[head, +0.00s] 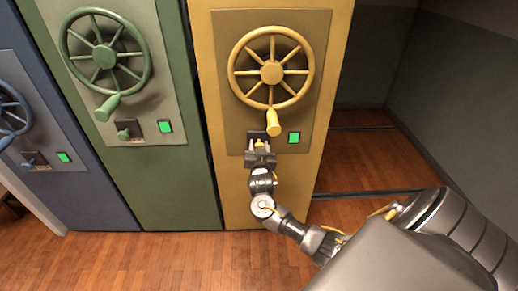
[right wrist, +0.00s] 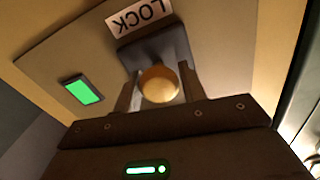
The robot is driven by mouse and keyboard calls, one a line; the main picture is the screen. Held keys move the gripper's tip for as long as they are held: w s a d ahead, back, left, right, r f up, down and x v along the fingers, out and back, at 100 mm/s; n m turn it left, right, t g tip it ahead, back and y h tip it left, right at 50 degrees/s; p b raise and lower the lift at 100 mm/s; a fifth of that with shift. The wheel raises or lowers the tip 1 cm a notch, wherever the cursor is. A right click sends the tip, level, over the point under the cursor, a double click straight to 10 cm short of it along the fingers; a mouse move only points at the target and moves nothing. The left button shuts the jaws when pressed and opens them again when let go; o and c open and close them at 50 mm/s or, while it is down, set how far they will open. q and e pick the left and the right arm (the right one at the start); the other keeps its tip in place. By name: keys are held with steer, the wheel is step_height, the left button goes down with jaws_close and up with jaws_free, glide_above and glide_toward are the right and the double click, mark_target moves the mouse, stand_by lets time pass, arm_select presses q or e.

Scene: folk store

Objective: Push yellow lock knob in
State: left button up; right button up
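The yellow lock knob (right wrist: 159,85) shows in the right wrist view as a round golden end on a dark mount, below a LOCK label (right wrist: 138,17). In the head view the knob (head: 260,143) is small and partly hidden by my right gripper (head: 260,150). My right gripper is at the panel of the yellow cabinet (head: 229,190), below the handwheel. Its two fingers (right wrist: 160,90) stand apart, one on each side of the knob; whether they touch it I cannot tell. My left gripper is not in view.
The yellow handwheel (head: 271,72) and its handle (head: 273,122) are just above my gripper. A green light (head: 294,137) is right of the knob. Green (head: 175,185) and blue (head: 85,200) cabinets stand at left. The wood floor (head: 170,262) in front is clear.

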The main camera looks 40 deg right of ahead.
steer(key=o, duration=0.3)
steer(key=shift+w+f, duration=0.1)
steer(key=shift+w, duration=0.05)
steer(key=shift+o, duration=0.2)
steer(key=shift+s+a, duration=0.25)
steer(key=shift+s, duration=0.1)
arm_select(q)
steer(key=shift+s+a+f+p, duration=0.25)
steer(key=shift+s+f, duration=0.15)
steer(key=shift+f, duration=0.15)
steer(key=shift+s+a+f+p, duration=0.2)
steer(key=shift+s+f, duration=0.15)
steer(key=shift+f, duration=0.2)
arm_select(e)
steer(key=v, duration=1)
